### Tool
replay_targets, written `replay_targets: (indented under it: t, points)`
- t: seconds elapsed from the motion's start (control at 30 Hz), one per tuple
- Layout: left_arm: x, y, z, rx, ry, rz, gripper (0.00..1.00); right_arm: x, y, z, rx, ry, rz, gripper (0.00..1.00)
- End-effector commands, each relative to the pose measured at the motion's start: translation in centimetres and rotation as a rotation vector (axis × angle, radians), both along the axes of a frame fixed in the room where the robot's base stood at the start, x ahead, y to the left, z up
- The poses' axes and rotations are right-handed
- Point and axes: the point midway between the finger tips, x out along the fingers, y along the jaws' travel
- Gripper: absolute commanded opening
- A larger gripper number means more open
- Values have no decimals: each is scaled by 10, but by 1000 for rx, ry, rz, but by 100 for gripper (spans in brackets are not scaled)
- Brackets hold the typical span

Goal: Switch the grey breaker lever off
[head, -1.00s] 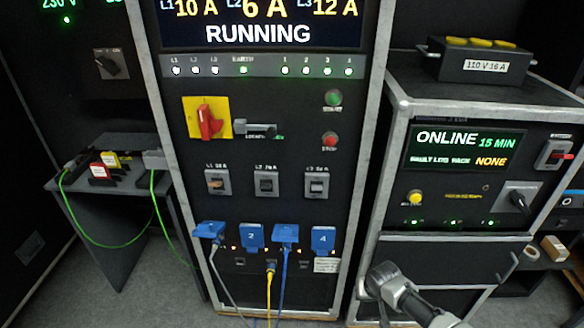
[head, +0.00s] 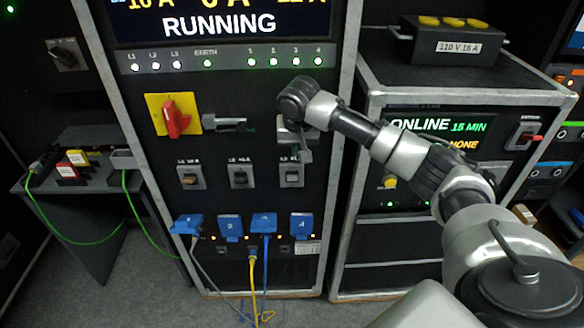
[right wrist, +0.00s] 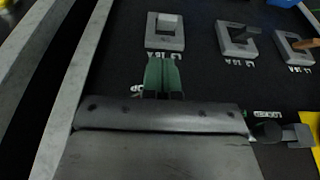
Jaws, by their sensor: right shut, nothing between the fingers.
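Three breakers sit in a row on the middle cabinet. The grey breaker lever (head: 292,176) is on the rightmost one, L3. In the right wrist view, which is upside down, the light grey lever (right wrist: 168,23) is on the leftmost plate. The dark lever (head: 240,178) is in the middle and the brown lever (head: 189,180) at the left. My right gripper (head: 303,155) is just above the L3 breaker. Its green fingers (right wrist: 163,62) are shut and empty, pointing at that breaker's plate, close to its label. Contact with the lever is not visible. My left gripper is not in view.
A red rotary switch (head: 174,118) on a yellow plate and a grey lockout latch (head: 224,123) are left of my gripper. Blue sockets (head: 230,226) with cables sit below the breakers. A flight-case cabinet (head: 350,255) stands to the right. The display (head: 220,22) reads RUNNING.

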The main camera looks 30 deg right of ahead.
Motion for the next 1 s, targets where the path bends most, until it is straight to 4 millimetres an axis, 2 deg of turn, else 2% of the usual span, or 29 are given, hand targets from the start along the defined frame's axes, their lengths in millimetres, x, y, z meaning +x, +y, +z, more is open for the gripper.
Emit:
replay_targets:
  t: [0.17,0.27,0.5,0.7,1.0]
  points:
    - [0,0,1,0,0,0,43,1,0,-4,0,0,0,0]
    - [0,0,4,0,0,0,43,3,-2,-15,0,2,-1,0]
    - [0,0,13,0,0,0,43,13,-8,-57,1,3,0,0]
    - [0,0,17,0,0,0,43,20,-12,-86,1,1,0,0]
    - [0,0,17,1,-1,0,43,22,-13,-98,-1,-2,2,0]
